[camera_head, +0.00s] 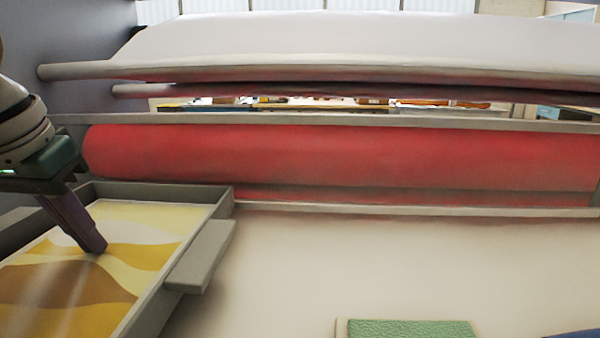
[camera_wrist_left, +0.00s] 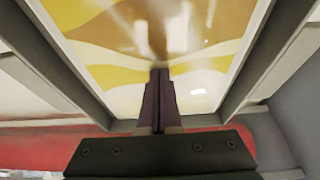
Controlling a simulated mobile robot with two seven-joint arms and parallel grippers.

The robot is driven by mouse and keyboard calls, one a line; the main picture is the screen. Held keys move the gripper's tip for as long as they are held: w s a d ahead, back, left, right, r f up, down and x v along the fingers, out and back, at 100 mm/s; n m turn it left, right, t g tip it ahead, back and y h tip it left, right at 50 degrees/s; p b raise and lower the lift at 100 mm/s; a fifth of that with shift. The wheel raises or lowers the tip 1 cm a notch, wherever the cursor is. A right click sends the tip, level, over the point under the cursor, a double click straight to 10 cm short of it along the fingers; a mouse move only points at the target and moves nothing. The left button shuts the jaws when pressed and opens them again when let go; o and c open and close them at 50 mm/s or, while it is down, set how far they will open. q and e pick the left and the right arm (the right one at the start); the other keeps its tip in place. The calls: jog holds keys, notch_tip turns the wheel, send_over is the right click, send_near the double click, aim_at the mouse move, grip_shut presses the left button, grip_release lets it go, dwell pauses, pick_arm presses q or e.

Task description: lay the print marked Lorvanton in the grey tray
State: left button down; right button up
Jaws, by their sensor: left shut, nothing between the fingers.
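The grey tray (camera_head: 208,250) stands at the left in the head view, and its walls also show in the left wrist view (camera_wrist_left: 60,55). A glossy print (camera_head: 65,285) with wavy yellow, brown and cream bands lies flat inside it. The print fills most of the left wrist view's top (camera_wrist_left: 215,35). I can read no name on it. My left gripper (camera_head: 98,248) is over the print inside the tray walls. Its fingers (camera_wrist_left: 160,75) are shut together with nothing between them. I cannot tell whether the tips touch the print. My right gripper is not in view.
A long red roller (camera_head: 350,158) runs across behind the tray, with pale bars and a white sheet or cover (camera_head: 330,38) above it. The pale bed (camera_head: 340,260) right of the tray is mostly clear. A green textured block (camera_head: 410,329) is at the bottom edge.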

pick_arm(q)
jog(key=shift+r+p, duration=0.7)
jog(key=shift+r, duration=0.3)
jog(key=shift+r, duration=0.15)
notch_tip(320, 180, up, 5)
jog(key=p, duration=0.3)
